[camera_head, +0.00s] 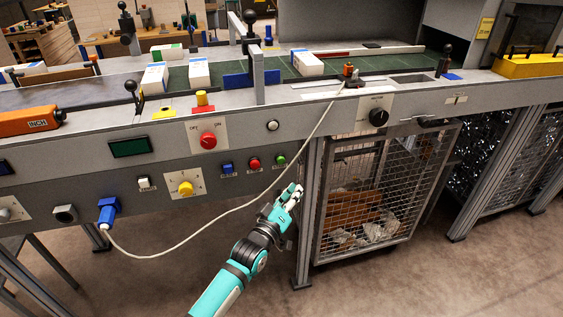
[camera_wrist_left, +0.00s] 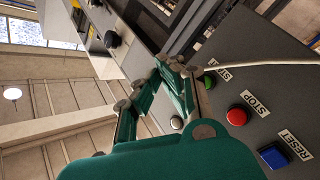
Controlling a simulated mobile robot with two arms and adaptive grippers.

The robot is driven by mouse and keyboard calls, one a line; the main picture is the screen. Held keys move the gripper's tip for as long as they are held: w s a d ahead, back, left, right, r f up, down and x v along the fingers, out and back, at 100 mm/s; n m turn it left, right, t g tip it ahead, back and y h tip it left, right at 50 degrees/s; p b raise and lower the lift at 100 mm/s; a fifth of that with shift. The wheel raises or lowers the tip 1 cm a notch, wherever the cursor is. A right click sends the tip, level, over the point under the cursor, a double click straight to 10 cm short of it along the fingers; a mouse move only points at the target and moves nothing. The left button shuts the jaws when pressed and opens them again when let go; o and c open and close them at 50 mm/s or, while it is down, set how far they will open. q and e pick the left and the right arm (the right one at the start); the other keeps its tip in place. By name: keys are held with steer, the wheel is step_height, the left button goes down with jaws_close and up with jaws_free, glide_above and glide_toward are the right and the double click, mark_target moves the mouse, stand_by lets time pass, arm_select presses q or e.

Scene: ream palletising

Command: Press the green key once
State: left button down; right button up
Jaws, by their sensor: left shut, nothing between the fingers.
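The green key (camera_head: 281,160) sits at the right end of a row of three small keys on the grey front panel. It also shows in the left wrist view (camera_wrist_left: 209,80), beside a partly covered label and close to my fingers, which partly cover it. My left gripper (camera_head: 295,190) is shut and empty, below and slightly right of the green key in the head view. In the left wrist view its fingertips (camera_wrist_left: 172,64) lie up and left of the key. I cannot tell whether they touch the panel. My right gripper is in neither view.
The red STOP key (camera_head: 254,163) and blue RESET key (camera_head: 228,169) are left of the green one. A pale cable (camera_head: 215,208) loops from a blue plug (camera_head: 108,212) past the keys up to the bench top. A mesh cage (camera_head: 365,190) stands right of my gripper.

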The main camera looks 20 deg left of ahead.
mark_target(281, 160)
arm_select(q)
steer(key=w+a+b, duration=0.5)
steer(key=w, duration=0.2)
steer(key=shift+w, duration=0.15)
stand_by(0.3)
stand_by(1.3)
steer(key=shift+w+b, duration=0.1)
steer(key=shift+b, duration=0.2)
steer(key=shift+w+a, duration=0.25)
